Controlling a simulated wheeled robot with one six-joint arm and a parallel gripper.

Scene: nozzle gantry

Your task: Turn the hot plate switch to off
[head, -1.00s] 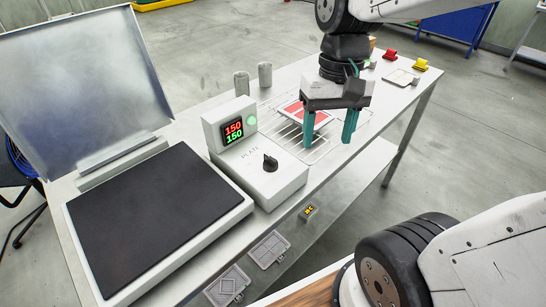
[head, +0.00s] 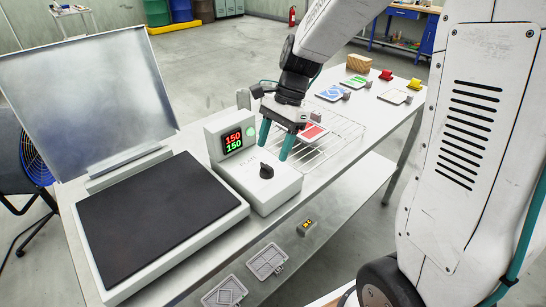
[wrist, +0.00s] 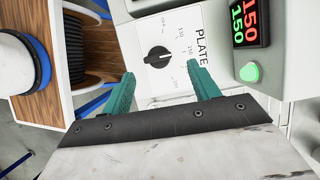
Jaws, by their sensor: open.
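The hot plate switch is a black rotary knob (head: 266,171) on top of a white control box (head: 280,190) labelled PLATE. In the wrist view the knob (wrist: 158,57) shows with printed marks around it, and its pointer is too small to read surely. The display (head: 232,140) reads 150 in red above 150 in green, beside a lit green lamp (head: 251,130). My gripper (head: 273,148) is open and empty, above and behind the knob in the head view. In the wrist view the knob lies beyond the gap between the teal fingers (wrist: 160,88), apart from them.
The black hot plate (head: 155,205) with its raised metal lid (head: 85,105) stands at left. A wire rack (head: 335,140) with a red-and-white card is right of the box. Grey trays (head: 267,261) lie on the lower shelf.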

